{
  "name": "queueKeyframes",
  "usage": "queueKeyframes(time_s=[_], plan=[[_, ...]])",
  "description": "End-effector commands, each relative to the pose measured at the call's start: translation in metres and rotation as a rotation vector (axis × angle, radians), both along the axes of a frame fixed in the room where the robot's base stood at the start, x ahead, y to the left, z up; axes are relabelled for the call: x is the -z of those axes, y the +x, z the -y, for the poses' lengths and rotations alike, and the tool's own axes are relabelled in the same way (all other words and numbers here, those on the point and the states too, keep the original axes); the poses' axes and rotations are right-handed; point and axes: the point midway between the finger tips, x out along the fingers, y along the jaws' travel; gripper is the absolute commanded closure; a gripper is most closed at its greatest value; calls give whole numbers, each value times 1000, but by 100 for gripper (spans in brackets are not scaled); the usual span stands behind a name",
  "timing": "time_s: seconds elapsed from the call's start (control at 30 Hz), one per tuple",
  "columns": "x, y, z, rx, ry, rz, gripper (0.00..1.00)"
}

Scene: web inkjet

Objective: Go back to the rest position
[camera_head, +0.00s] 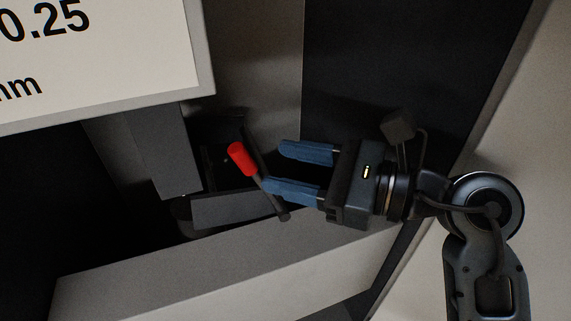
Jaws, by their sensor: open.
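My gripper (279,168) is in the middle of the head view, with its two blue fingers apart and pointing left. A dark lever with a red grip (242,158) stands just left of the fingertips. The lever's dark rod slants down to the right and passes close to the lower finger. I cannot tell whether finger and lever touch. Nothing shows between the fingers. My arm comes in from the lower right.
A large white panel with black print (95,55) fills the upper left. A grey block (160,150) hangs below it. A long light grey beam (220,265) runs below my gripper. A dark panel (400,60) lies behind.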

Motion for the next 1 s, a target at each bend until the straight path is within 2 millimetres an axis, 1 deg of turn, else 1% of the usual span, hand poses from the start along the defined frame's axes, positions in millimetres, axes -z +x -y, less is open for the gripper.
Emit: queueKeyframes(time_s=[0.27, 0.37, 0.43, 0.57, 0.6, 0.67, 0.8, 0.87, 1.0], plan=[[1, -2, -1, -2, 8, -6, 50], [5, -13, -2, -12, 68, -47, 50], [8, -28, -4, -24, 156, -107, 50], [12, -67, -2, -48, 402, -278, 50], [12, -79, 0, -55, 488, -340, 50], [11, -96, 6, -60, 616, -434, 50], [11, -130, 25, -60, 920, -659, 50], [12, -142, 36, -54, 1054, -761, 50], [19, -169, 65, -28, 1369, -992, 50]])
